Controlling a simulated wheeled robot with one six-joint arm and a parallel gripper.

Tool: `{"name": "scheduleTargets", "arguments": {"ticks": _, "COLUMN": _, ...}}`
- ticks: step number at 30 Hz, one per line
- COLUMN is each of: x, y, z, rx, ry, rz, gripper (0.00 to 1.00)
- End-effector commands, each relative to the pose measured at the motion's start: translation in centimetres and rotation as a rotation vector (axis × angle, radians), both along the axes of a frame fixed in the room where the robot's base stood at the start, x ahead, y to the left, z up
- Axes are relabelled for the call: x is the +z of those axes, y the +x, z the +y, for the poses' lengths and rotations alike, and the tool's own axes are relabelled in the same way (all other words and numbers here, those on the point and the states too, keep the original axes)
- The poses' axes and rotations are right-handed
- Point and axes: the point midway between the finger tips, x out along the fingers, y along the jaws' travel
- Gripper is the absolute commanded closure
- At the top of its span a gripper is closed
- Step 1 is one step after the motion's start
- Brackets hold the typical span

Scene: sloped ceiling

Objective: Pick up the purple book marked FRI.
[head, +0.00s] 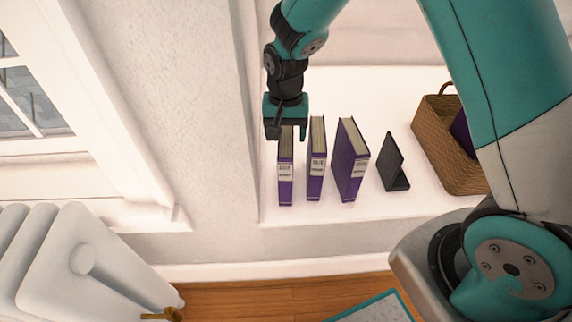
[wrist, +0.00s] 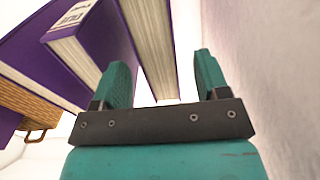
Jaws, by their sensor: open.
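Three purple books with cream pages and pale spine labels stand upright in a row on the white ledge: a left book (head: 286,188), a middle book (head: 316,188) and a thicker right book (head: 350,165). Their labels are too small to read surely, so I cannot tell which is marked FRI. My gripper (head: 286,130) is open at the far top end of the left book. In the wrist view, my gripper (wrist: 162,72) has its two teal fingers apart, with the left book (wrist: 156,45) running up between and beyond them. Whether they touch it is unclear.
A black stand (head: 394,165) is right of the books. A wicker basket (head: 432,130) holding something purple (head: 461,132) stands farther right. A wall (head: 215,100) runs close to the left book's side. The ledge (head: 300,214) ends just in front of the books.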

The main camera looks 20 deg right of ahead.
Motion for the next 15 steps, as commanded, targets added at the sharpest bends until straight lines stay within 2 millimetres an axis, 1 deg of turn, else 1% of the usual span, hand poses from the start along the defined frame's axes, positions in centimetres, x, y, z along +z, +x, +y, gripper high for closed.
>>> {"name": "scheduleTargets", "arguments": {"ticks": 6, "x": -3.5, "y": 0.0, "z": -0.1, "rx": 0.000, "ry": 0.000, "rz": 0.004, "gripper": 0.32}}
{"name": "scheduleTargets", "arguments": {"ticks": 9, "x": -4.6, "y": 0.0, "z": -0.1, "rx": 0.000, "ry": 0.000, "rz": 0.002, "gripper": 0.32}}
{"name": "scheduleTargets", "arguments": {"ticks": 15, "x": -4.7, "y": 0.1, "z": -0.1, "rx": 0.000, "ry": 0.000, "rz": 0.001, "gripper": 0.32}}
